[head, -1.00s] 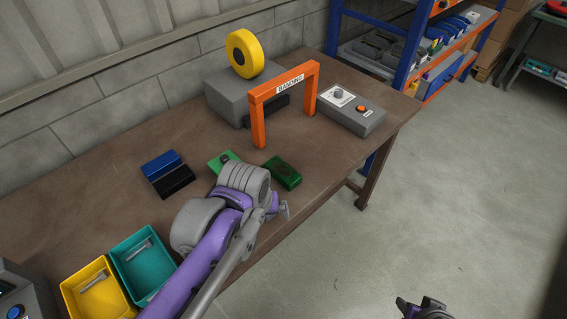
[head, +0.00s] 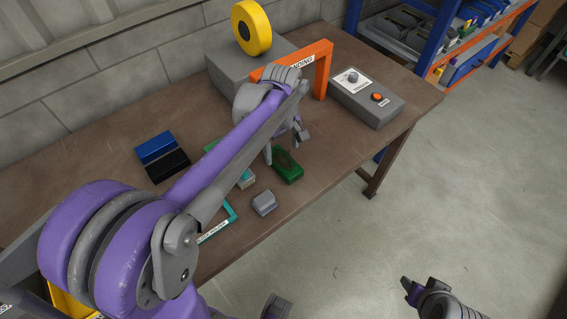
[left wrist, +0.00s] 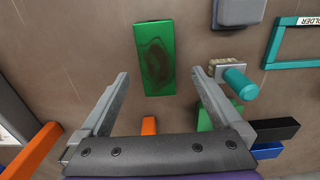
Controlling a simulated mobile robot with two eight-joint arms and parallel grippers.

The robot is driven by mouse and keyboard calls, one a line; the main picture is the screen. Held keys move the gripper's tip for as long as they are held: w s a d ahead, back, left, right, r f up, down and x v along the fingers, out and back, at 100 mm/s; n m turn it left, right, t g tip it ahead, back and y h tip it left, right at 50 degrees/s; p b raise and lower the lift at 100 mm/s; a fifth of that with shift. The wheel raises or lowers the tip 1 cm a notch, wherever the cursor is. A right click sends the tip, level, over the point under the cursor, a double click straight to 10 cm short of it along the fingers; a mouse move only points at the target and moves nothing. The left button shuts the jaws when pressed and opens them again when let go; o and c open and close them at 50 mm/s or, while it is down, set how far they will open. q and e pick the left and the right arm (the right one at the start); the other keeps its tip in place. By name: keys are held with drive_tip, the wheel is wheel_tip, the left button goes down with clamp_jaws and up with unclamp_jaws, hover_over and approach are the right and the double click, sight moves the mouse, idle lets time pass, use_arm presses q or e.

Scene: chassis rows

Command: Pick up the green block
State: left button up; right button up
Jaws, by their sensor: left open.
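The green block (head: 288,172), dark green with a darker swirl on top, lies on the brown workbench right of the middle. In the left wrist view the green block (left wrist: 154,60) lies ahead of the fingers, lengthwise between their lines. My left gripper (head: 287,147) is open and empty above the block's far end; no finger visibly grips it. Its two fingers show in the left wrist view (left wrist: 160,76). A second, brighter green piece (left wrist: 205,121) is partly hidden by one finger. My right gripper (head: 412,290) is off the bench at the lower right; its jaws are unclear.
An orange arch (head: 321,75) stands just behind my left gripper. A grey control box (head: 366,100) is to its right. A grey piece (head: 264,203), a teal frame (left wrist: 273,48) and a teal-knobbed part (left wrist: 238,82) lie near the block. Blue (head: 155,145) and black (head: 168,165) blocks lie left.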

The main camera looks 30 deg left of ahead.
sight(284, 161)
use_arm(q)
drive_tip(key=f, duration=0.4)
drive_tip(key=shift+w+d+f, duration=0.1)
drive_tip(key=shift+w+f, duration=0.1)
drive_tip(key=shift+f, duration=0.2)
clamp_jaws()
